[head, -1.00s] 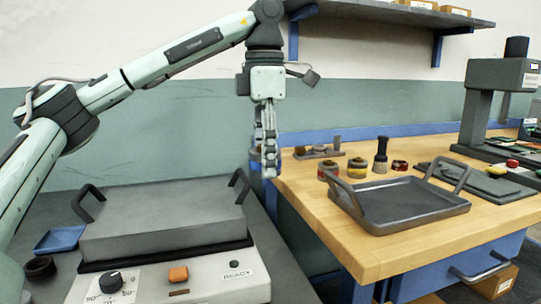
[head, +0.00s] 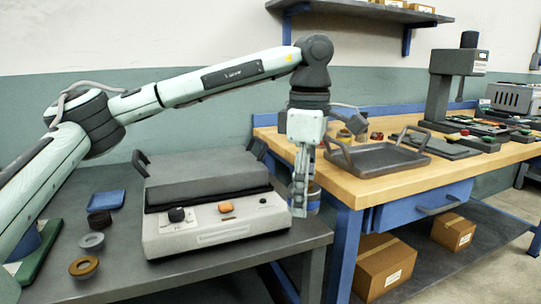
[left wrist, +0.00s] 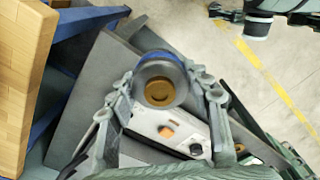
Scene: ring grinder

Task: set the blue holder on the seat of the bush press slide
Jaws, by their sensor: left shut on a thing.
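My left gripper (head: 300,208) is shut on the blue holder (head: 314,200), held in the air, pointing down, by the gap between the grey table and the wooden bench. In the left wrist view the holder (left wrist: 150,64) is a round blue-grey cup between the fingertips (left wrist: 163,95), with a brass-coloured ring (left wrist: 159,92) inside. The fingers cover much of the holder in the head view. The press (head: 437,98) stands at the back right of the bench. A dark flat plate (head: 455,152) lies before it; its seat cannot be made out.
A grey handled tray (head: 375,160) lies on the wooden bench (head: 400,182), left of the plate. A grey heater unit (head: 207,192) fills much of the grey table, with a blue dish (head: 106,199) and rings (head: 84,266) to its left. Boxes (head: 385,268) sit under the bench.

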